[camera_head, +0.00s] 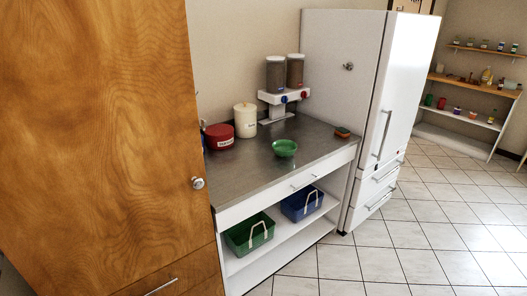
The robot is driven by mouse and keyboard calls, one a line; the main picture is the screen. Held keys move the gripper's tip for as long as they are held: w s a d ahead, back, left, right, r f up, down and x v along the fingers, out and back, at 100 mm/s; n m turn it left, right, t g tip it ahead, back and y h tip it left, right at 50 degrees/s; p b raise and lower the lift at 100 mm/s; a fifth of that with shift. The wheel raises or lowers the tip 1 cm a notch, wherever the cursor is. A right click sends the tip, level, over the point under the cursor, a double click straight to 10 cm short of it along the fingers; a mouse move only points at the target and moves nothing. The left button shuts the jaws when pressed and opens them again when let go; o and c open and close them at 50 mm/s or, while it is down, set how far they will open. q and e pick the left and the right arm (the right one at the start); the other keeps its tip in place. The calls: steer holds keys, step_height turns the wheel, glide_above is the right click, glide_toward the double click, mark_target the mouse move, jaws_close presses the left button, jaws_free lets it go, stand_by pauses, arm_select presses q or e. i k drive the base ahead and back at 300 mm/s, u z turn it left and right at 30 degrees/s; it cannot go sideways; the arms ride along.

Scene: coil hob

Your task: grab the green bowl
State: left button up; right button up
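The green bowl (285,148) stands upright on the grey metal counter top (250,173), near the middle of the counter. Its inside looks empty. Nothing touches it. Neither of my grippers shows in the head view.
A red container (219,136), a white canister (245,120) and a two-jar dispenser (284,97) stand behind the bowl. A small sponge-like item (342,132) lies to its right. A wooden cabinet (105,130) and a white fridge (345,90) flank the counter. The tiled floor (400,250) in front is clear.

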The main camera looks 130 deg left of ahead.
mark_target(283, 149)
steer(key=u, duration=3.2)
steer(key=i, duration=3.3)
steer(key=u, duration=3.3)
